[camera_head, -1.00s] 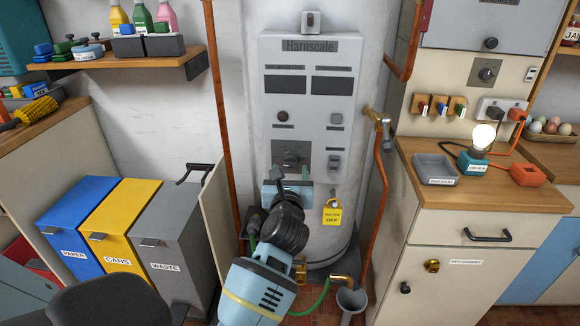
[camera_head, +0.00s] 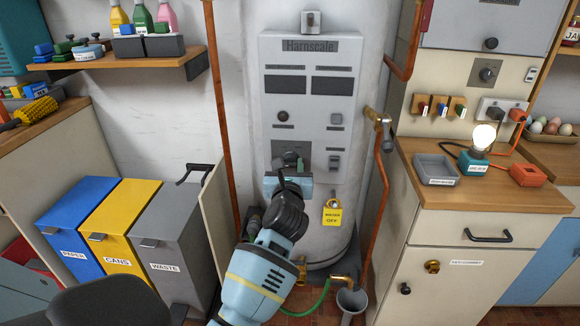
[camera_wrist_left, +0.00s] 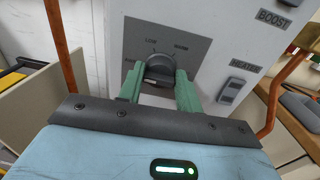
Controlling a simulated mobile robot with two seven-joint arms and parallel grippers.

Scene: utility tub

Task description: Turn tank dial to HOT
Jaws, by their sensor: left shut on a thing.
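The tank dial (camera_wrist_left: 159,72) is a dark round knob on a grey plate of the white tank's panel (camera_head: 345,140). LOW and WARM are readable above it in the left wrist view, and a label at its left is partly hidden. My left gripper (camera_wrist_left: 160,88) has its two green fingers shut on the dial, one on each side. In the head view, my left gripper (camera_head: 288,165) reaches up to the dial plate (camera_head: 306,150) and covers most of the dial. The dial's lower part is hidden by the gripper. My right gripper is out of view.
A heater switch (camera_wrist_left: 232,90) sits right of the dial. A yellow tag (camera_head: 332,216) hangs below the panel. Copper pipes (camera_head: 222,120) run on both sides of the tank. Bins (camera_head: 172,235) stand at left, and a wooden-topped cabinet (camera_head: 460,215) stands at right.

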